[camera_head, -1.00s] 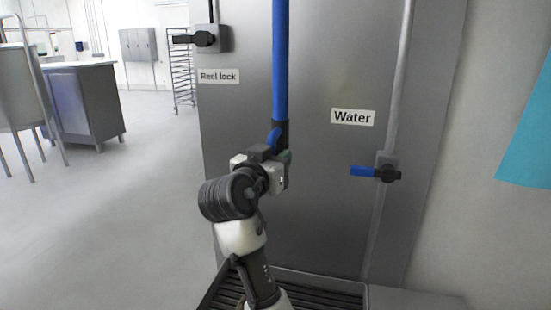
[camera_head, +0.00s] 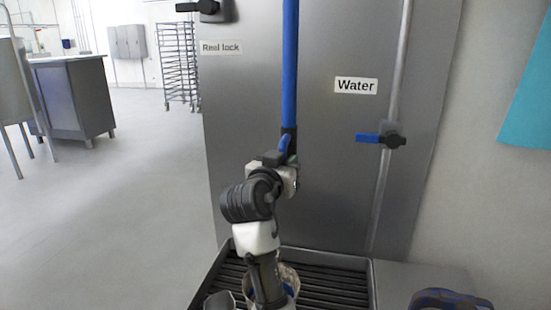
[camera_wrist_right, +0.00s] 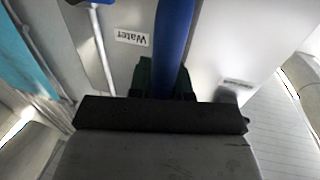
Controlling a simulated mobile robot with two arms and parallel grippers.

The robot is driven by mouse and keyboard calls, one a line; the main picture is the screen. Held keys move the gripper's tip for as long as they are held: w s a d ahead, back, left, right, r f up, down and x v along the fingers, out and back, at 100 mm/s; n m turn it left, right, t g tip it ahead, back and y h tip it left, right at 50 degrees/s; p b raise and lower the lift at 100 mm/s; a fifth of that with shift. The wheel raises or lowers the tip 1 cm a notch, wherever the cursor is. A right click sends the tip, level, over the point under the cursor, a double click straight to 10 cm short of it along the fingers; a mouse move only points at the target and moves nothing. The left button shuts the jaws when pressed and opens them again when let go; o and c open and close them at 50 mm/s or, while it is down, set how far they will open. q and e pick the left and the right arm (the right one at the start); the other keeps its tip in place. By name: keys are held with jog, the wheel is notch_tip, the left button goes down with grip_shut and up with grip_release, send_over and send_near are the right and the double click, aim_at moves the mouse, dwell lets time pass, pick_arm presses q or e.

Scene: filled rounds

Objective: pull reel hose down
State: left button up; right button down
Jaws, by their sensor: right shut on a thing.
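The blue reel hose (camera_head: 290,70) hangs straight down in front of a grey metal panel (camera_head: 330,190). Its lower end has a black fitting with a blue lever, partly hidden by my right gripper. My right gripper (camera_head: 288,165) is shut on the hose's lower end. In the right wrist view the blue hose (camera_wrist_right: 172,45) runs up from between the dark green fingers (camera_wrist_right: 167,80). The reel lock (camera_head: 209,8), a black handle on a grey block, is at the panel's top left above its label.
A water valve (camera_head: 390,140) with a blue lever is on a pipe at the panel's right. A slatted drain tray (camera_head: 340,262) lies below. A dark blue object (camera_head: 450,300) shows at bottom right. The floor at left is clear before a counter and a rack.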

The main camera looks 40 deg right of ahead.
pick_arm(q)
notch_tip(320, 180, down, 7)
jog(key=d+b, duration=0.2)
jog(key=b, duration=0.3)
jog(key=w+d+r+b, duration=0.1)
jog(key=w+r, duration=0.1)
jog(key=w, duration=0.5)
jog(key=shift+w+r+t+b, duration=0.2)
jog(key=shift+r+t+b, duration=0.05)
jog(key=shift+t+b, duration=0.1)
pick_arm(e)
notch_tip(320, 180, down, 12)
jog(key=c, duration=1.1)
grip_release()
jog(key=shift+r, duration=0.1)
jog(key=shift+o, duration=0.2)
pick_arm(q)
jog(key=shift+s+a, duration=0.1)
